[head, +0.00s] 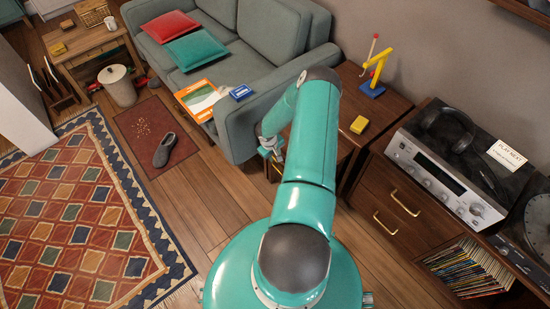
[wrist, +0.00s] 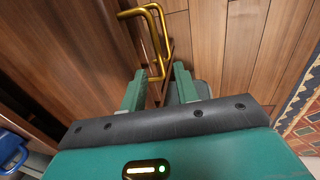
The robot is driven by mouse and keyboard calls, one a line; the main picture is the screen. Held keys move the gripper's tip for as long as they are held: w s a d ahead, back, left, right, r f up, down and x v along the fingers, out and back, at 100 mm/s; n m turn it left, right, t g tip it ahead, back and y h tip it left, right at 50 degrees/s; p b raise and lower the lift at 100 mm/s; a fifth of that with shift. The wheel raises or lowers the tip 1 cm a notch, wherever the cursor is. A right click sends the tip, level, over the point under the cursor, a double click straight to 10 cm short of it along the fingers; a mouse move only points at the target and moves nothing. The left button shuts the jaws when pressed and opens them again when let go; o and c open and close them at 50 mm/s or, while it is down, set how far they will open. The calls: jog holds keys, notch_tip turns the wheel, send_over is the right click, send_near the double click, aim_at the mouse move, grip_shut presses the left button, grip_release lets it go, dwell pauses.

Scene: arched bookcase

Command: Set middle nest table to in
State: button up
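The wooden nest of tables (head: 392,101) stands between the sofa and the stereo cabinet. A lower wooden part (head: 346,147) shows in front of its top, partly behind my arm; I cannot tell for certain which table it is. In the wrist view, brass handle bars (wrist: 157,30) stand out from a wooden face. My gripper (wrist: 158,88) is open, with its two green fingers apart and the near end of the brass between or just beyond their tips. I cannot tell whether they touch it. In the head view my gripper (head: 271,150) is low beside the sofa's end, partly hidden.
The grey sofa (head: 246,108) is close on the left. The stereo cabinet (head: 385,190) is on the right. A slipper (head: 164,149) lies on a small mat; wooden floor (head: 200,205) is clear nearby.

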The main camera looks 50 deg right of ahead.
jog(key=f, duration=0.3)
jog(key=shift+d, duration=0.25)
grip_shut()
jog(key=shift+d, duration=0.1)
